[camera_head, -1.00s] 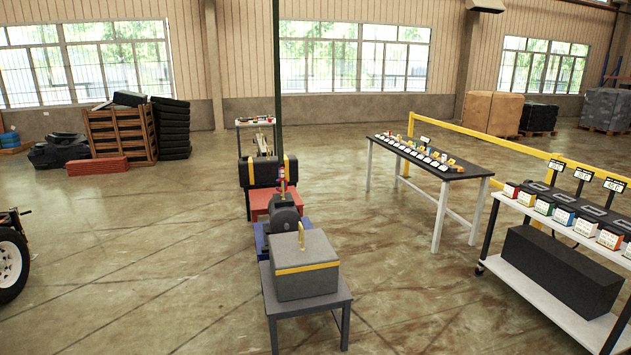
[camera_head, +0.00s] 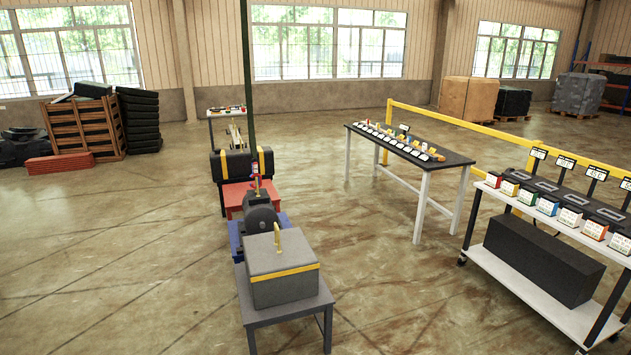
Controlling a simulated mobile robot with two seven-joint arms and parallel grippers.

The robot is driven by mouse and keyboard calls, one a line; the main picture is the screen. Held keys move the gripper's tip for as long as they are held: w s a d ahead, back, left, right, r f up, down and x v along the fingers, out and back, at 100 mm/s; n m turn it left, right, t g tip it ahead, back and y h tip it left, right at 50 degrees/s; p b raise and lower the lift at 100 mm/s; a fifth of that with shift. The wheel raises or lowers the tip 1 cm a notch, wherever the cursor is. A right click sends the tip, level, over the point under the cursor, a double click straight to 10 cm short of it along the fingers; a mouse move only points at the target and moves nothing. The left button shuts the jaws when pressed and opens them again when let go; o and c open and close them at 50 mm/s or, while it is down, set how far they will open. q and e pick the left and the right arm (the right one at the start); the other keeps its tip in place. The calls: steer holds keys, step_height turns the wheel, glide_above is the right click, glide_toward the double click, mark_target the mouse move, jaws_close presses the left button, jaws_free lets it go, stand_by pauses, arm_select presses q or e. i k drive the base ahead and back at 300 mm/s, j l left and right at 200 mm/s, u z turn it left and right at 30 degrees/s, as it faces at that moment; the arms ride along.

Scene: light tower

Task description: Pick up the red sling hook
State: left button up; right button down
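I cannot make out a red sling hook with certainty. A small red and blue fitting (camera_head: 256,173) is at the lower end of the dark green vertical pole or line, above a dark rounded machine. A black-topped table (camera_head: 455,159) right of centre bears a row of small coloured items with white labels, too small to identify. A white cart (camera_head: 522,299) at the right bears several small boxes with coloured fronts, one of them red (camera_head: 493,179). Neither of my grippers is in view.
A grey box with a yellow band (camera_head: 283,278) stands on a low grey table (camera_head: 290,312) in front. Behind it are blue and red stands in a line. A yellow rail (camera_head: 455,124) runs behind the table and cart. Floor is open at the left and between table and cart.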

mark_target(255, 164)
steer(key=i+l+u, duration=0.1)
steer(key=i, duration=4.6)
steer(key=i+l+u, duration=0.1)
steer(key=i+u, duration=0.15)
steer(key=i, duration=0.25)
steer(key=i+l+u, duration=0.25)
steer(key=i, duration=0.2)
steer(key=i+l+u, duration=0.25)
steer(key=i, duration=0.2)
